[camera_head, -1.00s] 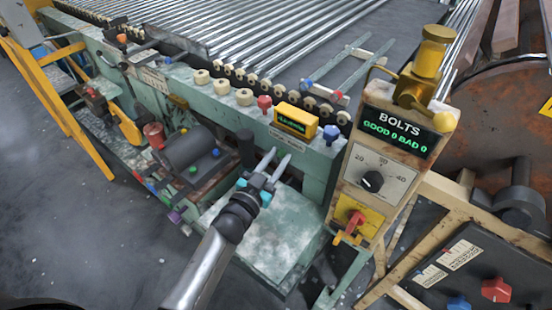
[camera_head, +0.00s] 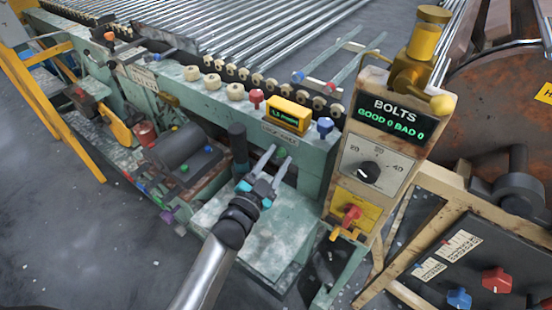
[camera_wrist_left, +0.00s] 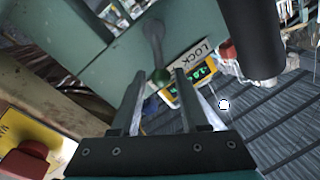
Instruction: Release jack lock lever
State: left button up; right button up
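The lock lever (camera_wrist_left: 155,45) is a short grey arm with a dark green ball knob on the green machine front. It shows in the left wrist view beside a pale plate lettered LOCK (camera_wrist_left: 195,55). In the head view its green knob (camera_head: 282,153) shows between my fingertips. My left gripper (camera_head: 283,149) is open, with its two fingers pointing at the panel. In the left wrist view the fingers (camera_wrist_left: 162,76) lie on either side of the knob. I cannot tell whether they touch it. My right gripper is in neither view.
A dark upright cylinder (camera_head: 238,145) stands close left of my fingers. A yellow display box (camera_head: 289,116) sits above, between a red knob (camera_head: 256,97) and a blue knob (camera_head: 325,126). The BOLTS control post (camera_head: 375,160) stands to the right. A worn green plate (camera_head: 262,240) lies below.

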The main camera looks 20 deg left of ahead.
pick_arm(q)
jog(key=shift+o, duration=1.2)
jog(key=r+p+v, duration=0.1)
jog(key=v, duration=1.4)
jog(key=shift+f+p, duration=0.35)
jog(key=shift+f, duration=0.05)
jog(key=shift+s, duration=0.1)
